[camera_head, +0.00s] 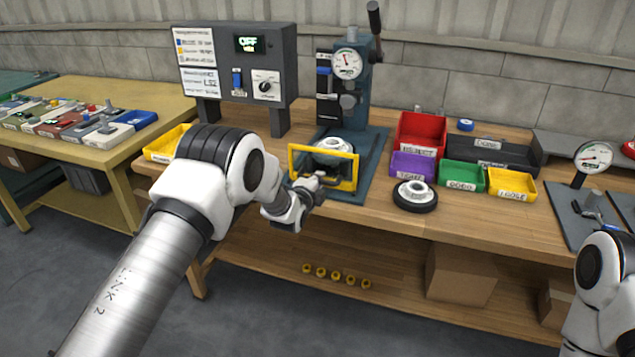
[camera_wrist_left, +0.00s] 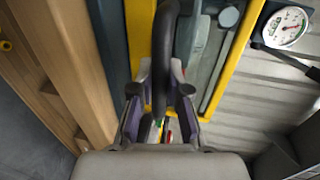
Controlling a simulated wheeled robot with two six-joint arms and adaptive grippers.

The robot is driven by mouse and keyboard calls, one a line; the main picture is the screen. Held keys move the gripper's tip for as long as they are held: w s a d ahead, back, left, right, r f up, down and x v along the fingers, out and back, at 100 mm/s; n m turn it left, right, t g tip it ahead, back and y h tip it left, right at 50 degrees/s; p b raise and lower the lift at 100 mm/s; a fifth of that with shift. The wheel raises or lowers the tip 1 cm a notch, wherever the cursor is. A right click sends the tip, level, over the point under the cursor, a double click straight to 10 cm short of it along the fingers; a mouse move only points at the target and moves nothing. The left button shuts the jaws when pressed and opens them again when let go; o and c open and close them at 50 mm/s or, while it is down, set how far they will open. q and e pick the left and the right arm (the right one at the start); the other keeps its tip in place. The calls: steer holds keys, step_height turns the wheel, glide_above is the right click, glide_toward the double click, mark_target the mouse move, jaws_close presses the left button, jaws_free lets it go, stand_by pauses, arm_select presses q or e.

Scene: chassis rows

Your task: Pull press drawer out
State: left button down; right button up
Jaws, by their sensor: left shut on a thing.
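The press (camera_head: 345,85) stands on the wooden bench, with a dial and a lever. At its base is a yellow-framed front (camera_head: 323,150), apparently the press drawer, with a pale round part (camera_head: 333,144) showing behind it. My left gripper (camera_head: 316,183) is at the lower front of this frame. In the left wrist view its fingers (camera_wrist_left: 160,92) are shut on a dark bar-like handle (camera_wrist_left: 163,50), beside the yellow frame (camera_wrist_left: 232,60). The gripper partly covers the handle in the head view. The right arm shows at the lower right, but its gripper is out of view.
A control box (camera_head: 235,65) reading OFF stands left of the press. A black-rimmed round part (camera_head: 414,196) and red (camera_head: 421,130), purple, green and yellow bins stand to the right. The bench front (camera_head: 330,218) has bare wood. A gauge stand (camera_head: 592,160) is at the far right.

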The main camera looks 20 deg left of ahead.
arm_select(q)
steer(key=c, duration=1.1)
jaws_free()
steer(key=shift+c, duration=0.2)
steer(key=v, duration=1.2)
